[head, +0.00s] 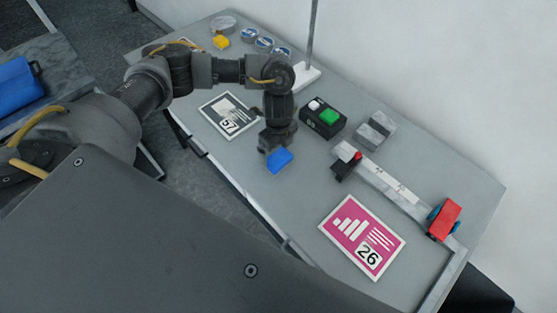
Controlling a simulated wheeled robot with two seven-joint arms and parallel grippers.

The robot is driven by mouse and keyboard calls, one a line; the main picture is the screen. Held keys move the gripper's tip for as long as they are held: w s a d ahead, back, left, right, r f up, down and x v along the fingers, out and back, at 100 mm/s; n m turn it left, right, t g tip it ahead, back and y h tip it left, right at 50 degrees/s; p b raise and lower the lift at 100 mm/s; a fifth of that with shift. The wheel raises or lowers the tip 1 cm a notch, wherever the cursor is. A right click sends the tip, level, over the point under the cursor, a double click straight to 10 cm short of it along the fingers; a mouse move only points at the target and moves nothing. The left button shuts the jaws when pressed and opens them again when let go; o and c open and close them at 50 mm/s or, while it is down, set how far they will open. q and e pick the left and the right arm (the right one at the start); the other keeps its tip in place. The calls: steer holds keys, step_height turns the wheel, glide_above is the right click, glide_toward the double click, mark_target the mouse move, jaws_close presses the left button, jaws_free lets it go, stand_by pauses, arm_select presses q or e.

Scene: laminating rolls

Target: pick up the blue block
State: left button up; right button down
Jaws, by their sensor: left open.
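The blue block (280,161) lies on the grey table near its front edge, between the grey card marked 57 and the pink card. My left gripper (277,146) points down right above the block and is open. Its jaws hide the block's upper edge in this view. I cannot tell whether the fingers reach around the block or stop just above it. My right gripper is not in view.
A black box with a green button (329,117) stands right of the gripper. The card marked 57 (229,114) lies to the left, the pink card (362,237) to the lower right. A white rail (385,182) with a red-and-black piece (346,165) runs along the right.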

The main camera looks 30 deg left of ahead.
mark_target(278, 158)
arm_select(q)
steer(key=shift+s+d+f+p, duration=0.1)
steer(key=shift+f+p, duration=0.15)
steer(key=shift+f, duration=1.05)
steer(key=shift+s+f+p, duration=0.1)
steer(key=shift+f+p, duration=0.15)
steer(key=shift+f, duration=1.05)
steer(key=shift+c, duration=0.4)
steer(key=c, duration=0.9)
steer(key=shift+c, duration=0.2)
steer(key=shift+r, duration=0.1)
